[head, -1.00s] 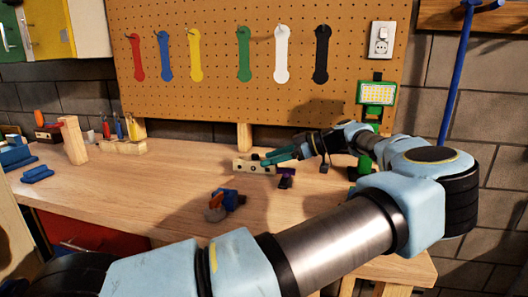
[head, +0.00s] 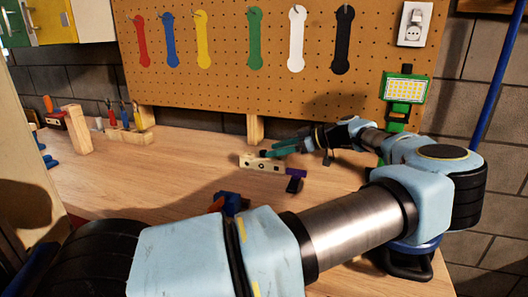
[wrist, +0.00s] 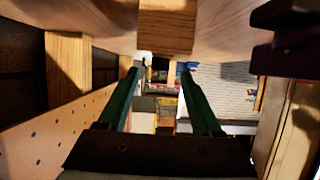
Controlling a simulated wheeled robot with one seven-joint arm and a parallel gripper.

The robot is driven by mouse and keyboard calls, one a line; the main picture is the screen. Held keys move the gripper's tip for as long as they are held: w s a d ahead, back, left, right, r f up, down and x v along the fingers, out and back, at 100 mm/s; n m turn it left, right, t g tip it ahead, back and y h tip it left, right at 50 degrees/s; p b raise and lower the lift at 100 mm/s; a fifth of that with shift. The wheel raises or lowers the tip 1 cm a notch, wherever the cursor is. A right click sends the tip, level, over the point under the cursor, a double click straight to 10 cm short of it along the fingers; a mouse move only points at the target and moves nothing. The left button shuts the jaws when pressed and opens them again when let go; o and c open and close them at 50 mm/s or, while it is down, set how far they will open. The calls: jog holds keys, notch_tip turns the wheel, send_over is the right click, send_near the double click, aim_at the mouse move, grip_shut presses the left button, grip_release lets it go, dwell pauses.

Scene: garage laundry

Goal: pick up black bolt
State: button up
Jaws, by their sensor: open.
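A small black piece (head: 294,185), which looks like the black bolt, lies on the workbench (head: 150,178) beside a purple piece (head: 296,173). A pale wooden block with holes (head: 260,163) lies just left of them. My gripper (head: 268,151) has green fingers pointing left, at the back of the block in the head view. The fingers are apart with nothing between them in the wrist view (wrist: 168,90). A dark piece (wrist: 285,35) shows at that view's upper right; I cannot tell which piece it is.
A blue and orange object (head: 232,203) is partly hidden behind my arm. The pegboard (head: 225,75) with hanging coloured wrench shapes rises behind the bench. A green lamp (head: 404,95) stands at the right. The bench's left middle is clear.

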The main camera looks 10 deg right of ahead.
jog(key=shift+x, duration=1.2)
grip_shut()
